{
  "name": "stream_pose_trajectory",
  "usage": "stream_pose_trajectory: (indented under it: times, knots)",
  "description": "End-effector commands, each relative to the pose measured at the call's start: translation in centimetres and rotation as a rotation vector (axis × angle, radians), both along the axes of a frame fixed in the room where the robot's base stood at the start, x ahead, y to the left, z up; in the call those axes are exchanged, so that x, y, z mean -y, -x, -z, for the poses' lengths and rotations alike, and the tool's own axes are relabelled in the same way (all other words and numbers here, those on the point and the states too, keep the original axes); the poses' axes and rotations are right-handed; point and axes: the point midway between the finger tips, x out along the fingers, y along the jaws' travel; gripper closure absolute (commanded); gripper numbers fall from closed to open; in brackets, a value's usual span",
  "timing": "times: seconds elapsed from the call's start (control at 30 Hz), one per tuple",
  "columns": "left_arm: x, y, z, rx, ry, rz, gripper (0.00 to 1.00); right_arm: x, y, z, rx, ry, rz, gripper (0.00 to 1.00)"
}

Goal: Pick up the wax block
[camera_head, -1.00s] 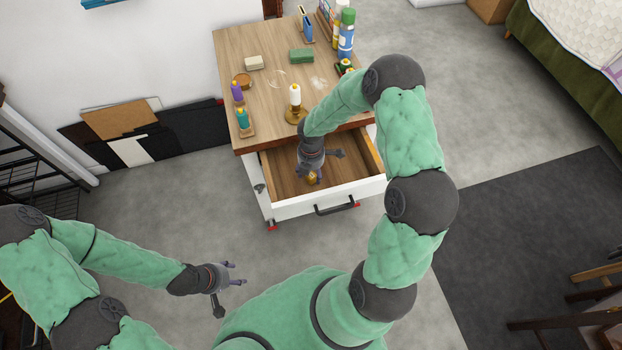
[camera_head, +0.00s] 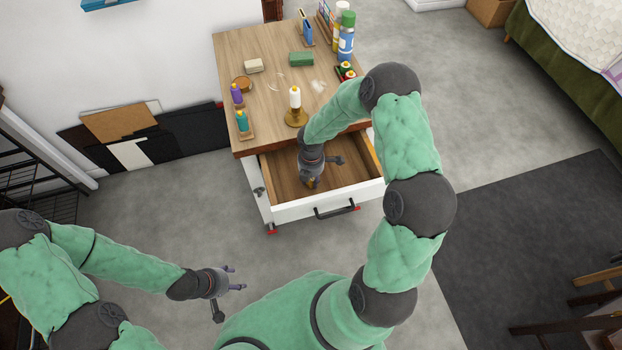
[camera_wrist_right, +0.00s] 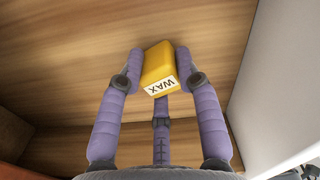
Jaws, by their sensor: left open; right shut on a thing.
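The wax block (camera_wrist_right: 157,66) is yellow with a white label reading WAX. In the right wrist view it sits between the fingertips of my right gripper (camera_wrist_right: 158,80), which is shut on it. The wooden drawer floor (camera_wrist_right: 60,50) fills the background; I cannot tell whether the block is clear of it. My left gripper (camera_head: 238,278) is open and empty, over the floor left of the drawer.
The drawer's front wall and handle (camera_head: 337,212) face me. Dark boards lean at left.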

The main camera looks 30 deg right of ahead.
Motion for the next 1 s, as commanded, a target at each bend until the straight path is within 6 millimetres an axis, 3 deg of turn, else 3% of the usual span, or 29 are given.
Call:
stream_pose_trajectory:
  times: [0.17,0.33,0.67,1.0]
  knots:
    - [0.0,0.0,-0.6,0.0,0.0,0.0,0.42,0.0,-0.1,-1.1,0.001,0.0,0.0,1.0]
    - [0.0,0.0,-1.9,0.0,0.0,0.0,0.42,0.0,-0.1,-3.7,0.003,0.001,0.0,1.0]
    - [0.0,0.0,-4.2,0.0,0.0,0.0,0.42,1.6,5.1,-9.8,0.002,0.001,0.002,1.0]
    - [0.0,0.0,-5.2,0.0,0.0,0.0,0.42,3.2,10.6,-11.9,0.001,0.001,0.003,1.0]
